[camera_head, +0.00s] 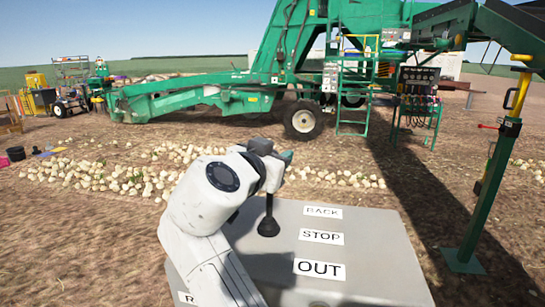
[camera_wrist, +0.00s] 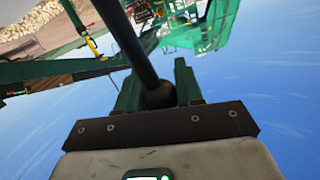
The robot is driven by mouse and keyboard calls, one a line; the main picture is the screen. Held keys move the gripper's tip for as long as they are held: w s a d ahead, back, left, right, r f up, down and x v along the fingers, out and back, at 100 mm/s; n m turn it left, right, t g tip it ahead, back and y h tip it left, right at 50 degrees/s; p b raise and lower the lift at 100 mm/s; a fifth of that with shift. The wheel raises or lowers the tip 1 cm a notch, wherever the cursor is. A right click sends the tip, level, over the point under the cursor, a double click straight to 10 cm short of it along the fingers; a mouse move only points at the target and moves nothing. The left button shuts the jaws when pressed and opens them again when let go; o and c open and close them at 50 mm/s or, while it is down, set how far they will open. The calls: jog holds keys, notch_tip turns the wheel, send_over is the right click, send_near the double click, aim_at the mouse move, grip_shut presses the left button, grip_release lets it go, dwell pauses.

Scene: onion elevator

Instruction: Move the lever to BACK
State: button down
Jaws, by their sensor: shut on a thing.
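A black lever (camera_head: 269,213) rises from a round dark boot on the grey control panel (camera_head: 375,265). Its visible lower part looks about upright, and its top is hidden behind my gripper. White labels read BACK (camera_head: 322,211), STOP (camera_head: 321,237) and OUT (camera_head: 319,269), from far to near, right of the lever. The boot stands roughly level with the space between BACK and STOP. My gripper (camera_head: 281,160) is above the panel at the lever's top. In the wrist view, the lever's dark shaft and knob (camera_wrist: 159,95) sit between the green fingers of my gripper (camera_wrist: 157,84), shut on it.
Another label (camera_head: 187,298), mostly hidden by my arm, lies at the panel's near left. A green post (camera_head: 490,190) stands right of the panel. Beyond are a pile of onions (camera_head: 105,178) and a large green machine (camera_head: 300,60). The air above the panel's right side is clear.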

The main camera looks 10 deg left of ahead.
jog(key=shift+w+f+g+p, duration=0.3)
jog(key=shift+w+f+g, duration=0.1)
jog(key=shift+w, duration=0.25)
jog(key=shift+w+f+g+p, duration=0.3)
jog(key=shift+w+g, duration=0.1)
jog(key=shift+w, duration=0.3)
jog(key=shift+w+f+g+p, duration=0.3)
jog(key=shift+w+f+g, duration=0.1)
jog(key=shift+w, duration=0.25)
jog(key=c, duration=0.8)
grip_release()
jog(key=shift+o, duration=0.2)
jog(key=shift+r, duration=0.1)
jog(key=b+v, duration=0.3)
jog(key=v, duration=0.7)
jog(key=shift+s, duration=0.35)
jog(key=shift+r, duration=0.1)
